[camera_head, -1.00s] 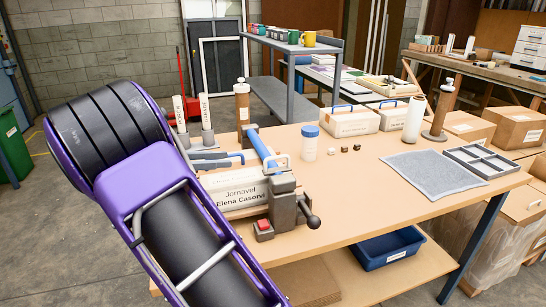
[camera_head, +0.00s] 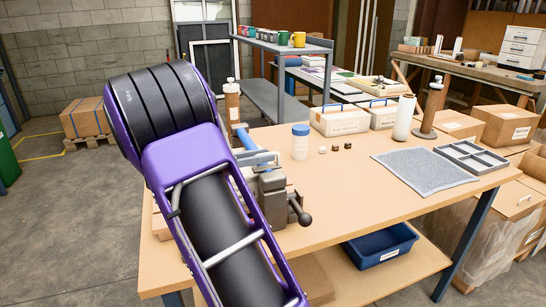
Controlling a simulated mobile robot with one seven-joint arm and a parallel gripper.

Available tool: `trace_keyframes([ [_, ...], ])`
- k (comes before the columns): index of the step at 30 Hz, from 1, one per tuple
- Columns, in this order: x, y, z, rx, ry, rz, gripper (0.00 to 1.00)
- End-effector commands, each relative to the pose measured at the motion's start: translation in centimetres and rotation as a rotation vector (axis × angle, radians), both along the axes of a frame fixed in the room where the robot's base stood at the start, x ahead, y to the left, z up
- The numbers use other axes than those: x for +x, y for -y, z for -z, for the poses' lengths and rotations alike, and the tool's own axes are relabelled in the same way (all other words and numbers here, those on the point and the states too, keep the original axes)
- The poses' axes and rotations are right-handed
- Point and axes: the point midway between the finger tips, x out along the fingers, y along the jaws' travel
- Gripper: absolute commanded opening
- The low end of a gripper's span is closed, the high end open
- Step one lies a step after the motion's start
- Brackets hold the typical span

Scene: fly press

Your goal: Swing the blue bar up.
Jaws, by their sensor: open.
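A white bottle with a blue lid (camera_head: 300,142) stands just behind the press. Small blocks (camera_head: 336,148), a grey mat (camera_head: 424,172) and a divided tray (camera_head: 470,157) lie to the right. The table (camera_head: 350,200) is clear in front of the mat.

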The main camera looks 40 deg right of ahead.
Motion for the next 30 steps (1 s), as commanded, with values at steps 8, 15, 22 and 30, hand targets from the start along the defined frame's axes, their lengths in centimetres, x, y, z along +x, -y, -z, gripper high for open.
trace_keyframes([
  [8,-0.8,3.1,0.0,0.001,0.000,0.001,0.42],
  [15,-0.9,3.4,0.0,0.000,0.001,0.000,0.42],
  [22,-0.9,3.3,0.0,0.000,0.001,0.000,0.17],
  [30,-0.9,3.3,0.0,0.001,0.000,0.000,0.00],
])
